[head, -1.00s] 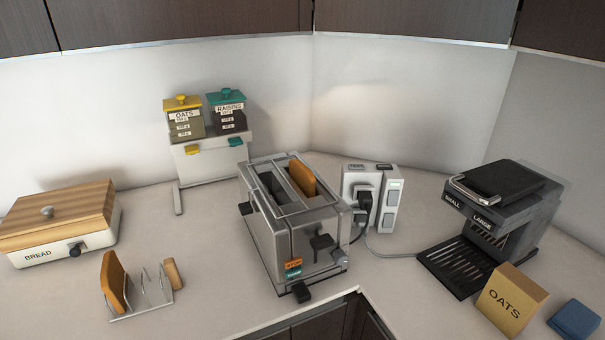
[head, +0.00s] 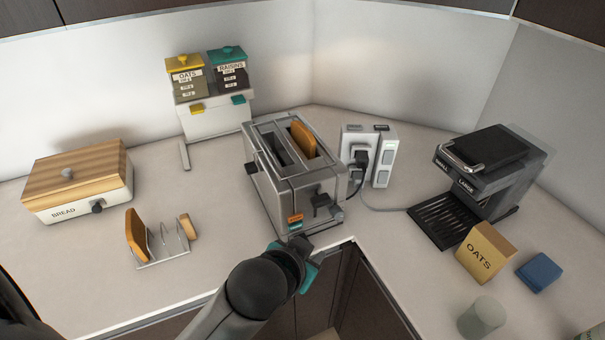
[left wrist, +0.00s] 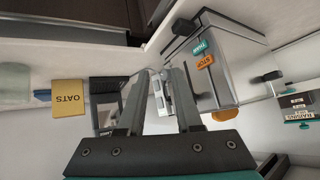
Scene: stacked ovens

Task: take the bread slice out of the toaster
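The silver toaster (head: 293,190) stands in the counter corner. The brown bread slice (head: 303,139) stands in its right slot, its top edge above the slot; the left slot looks empty. My left gripper (head: 308,262) is low in front of the toaster, by the counter's front edge, with nothing visible in it. The left wrist view shows its two fingers (left wrist: 160,82) apart, with the toaster (left wrist: 225,75) appearing upside down just to the right. My right gripper is not seen.
A toast rack (head: 163,262) with bread and a bread box (head: 80,183) stand left. A dispenser (head: 212,120) is behind. A power outlet block (head: 368,155), coffee machine (head: 480,180), oats box (head: 485,252) and blue block (head: 539,272) are right. Counter between rack and toaster is clear.

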